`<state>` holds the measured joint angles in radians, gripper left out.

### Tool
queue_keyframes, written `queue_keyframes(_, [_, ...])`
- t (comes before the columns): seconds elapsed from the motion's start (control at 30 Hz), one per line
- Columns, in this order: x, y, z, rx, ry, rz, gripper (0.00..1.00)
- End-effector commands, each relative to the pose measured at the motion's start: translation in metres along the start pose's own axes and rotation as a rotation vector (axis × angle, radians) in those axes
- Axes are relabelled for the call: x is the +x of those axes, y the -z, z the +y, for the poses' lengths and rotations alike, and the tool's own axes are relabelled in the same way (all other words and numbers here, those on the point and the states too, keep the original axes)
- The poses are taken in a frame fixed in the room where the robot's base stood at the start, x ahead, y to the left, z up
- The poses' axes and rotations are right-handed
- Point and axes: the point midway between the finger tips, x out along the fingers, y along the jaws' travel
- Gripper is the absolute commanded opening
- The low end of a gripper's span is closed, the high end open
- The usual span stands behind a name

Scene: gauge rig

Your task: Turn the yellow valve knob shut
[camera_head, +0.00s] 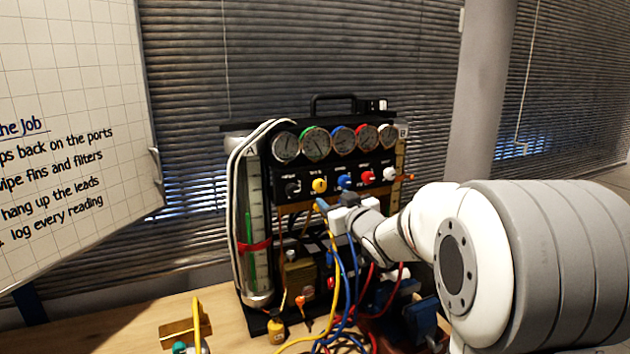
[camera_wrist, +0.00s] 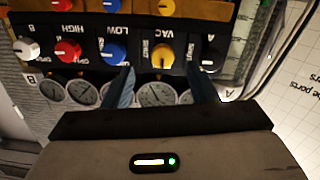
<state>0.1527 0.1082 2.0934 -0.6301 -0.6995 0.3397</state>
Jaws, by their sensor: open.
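The yellow valve knob (camera_head: 319,185) is on the black panel of the gauge rig, below the row of dials. In the wrist view, which shows the panel upside down, the yellow knob (camera_wrist: 163,56) sits beside the label VAC. My gripper (camera_head: 322,206) is just below and in front of the knob in the head view. In the wrist view my gripper (camera_wrist: 160,72) is open, with one blue-grey finger to each side of the knob's line. The fingers look empty. I cannot tell how far the tips are from the panel.
A black knob (camera_head: 292,189), blue knob (camera_head: 345,181), red knob (camera_head: 367,177) and white knob (camera_head: 389,174) share the panel row. Coloured hoses (camera_head: 346,290) hang below my gripper. A whiteboard (camera_head: 75,130) stands at the left. Bare wooden table (camera_head: 120,330) shows at front left.

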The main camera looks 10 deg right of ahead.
Motion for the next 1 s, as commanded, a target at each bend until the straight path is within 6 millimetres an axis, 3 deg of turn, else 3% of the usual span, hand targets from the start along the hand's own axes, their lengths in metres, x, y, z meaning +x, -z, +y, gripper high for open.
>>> queue_keyframes(0.17, [0.011,0.007,-0.001,0.0,0.025,0.037,0.52])
queue_keyframes(0.6, [0.072,0.009,-0.003,-0.001,0.023,0.035,0.52])
queue_keyframes(1.0, [0.082,0.008,-0.003,-0.001,0.022,0.035,0.52])
